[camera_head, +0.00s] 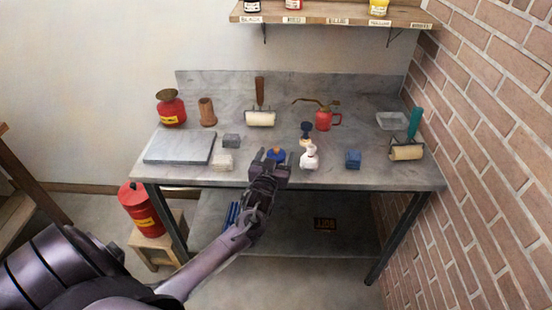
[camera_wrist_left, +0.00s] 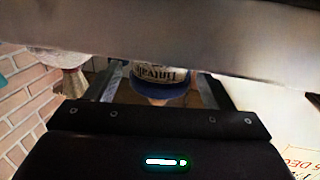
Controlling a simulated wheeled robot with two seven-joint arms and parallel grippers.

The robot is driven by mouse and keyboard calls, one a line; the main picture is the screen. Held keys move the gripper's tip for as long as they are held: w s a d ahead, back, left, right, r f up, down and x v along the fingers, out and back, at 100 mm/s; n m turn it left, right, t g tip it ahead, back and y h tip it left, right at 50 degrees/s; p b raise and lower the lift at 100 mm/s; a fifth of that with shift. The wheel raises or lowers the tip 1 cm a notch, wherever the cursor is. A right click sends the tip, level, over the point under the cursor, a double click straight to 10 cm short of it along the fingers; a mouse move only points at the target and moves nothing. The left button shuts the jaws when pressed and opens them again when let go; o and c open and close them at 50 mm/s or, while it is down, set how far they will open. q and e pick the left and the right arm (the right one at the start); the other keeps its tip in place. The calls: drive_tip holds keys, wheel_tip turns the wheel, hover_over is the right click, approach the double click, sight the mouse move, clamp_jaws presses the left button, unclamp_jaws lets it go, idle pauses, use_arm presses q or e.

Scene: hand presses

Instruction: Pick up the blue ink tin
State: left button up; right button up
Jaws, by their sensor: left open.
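The blue ink tin (camera_head: 275,153) stands on the grey workbench near its front edge, mostly hidden by my left gripper (camera_head: 273,160) in the head view. In the left wrist view the tin (camera_wrist_left: 160,80) shows a white label with dark lettering and a blue band. It appears between the two open fingers of my left gripper (camera_wrist_left: 160,90), with a gap on each side. Its top is cut off by a dark bar across the picture. My right gripper is not in view.
A white bottle (camera_head: 309,157) stands close to the right of the tin, with a dark-topped stamp (camera_head: 305,131) behind.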

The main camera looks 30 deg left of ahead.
use_arm(q)
drive_tip(key=shift+w+a+f, duration=0.1)
drive_tip(key=shift+w+a, duration=0.05)
drive_tip(key=shift+w, duration=0.3)
drive_tip(key=c, duration=1.2)
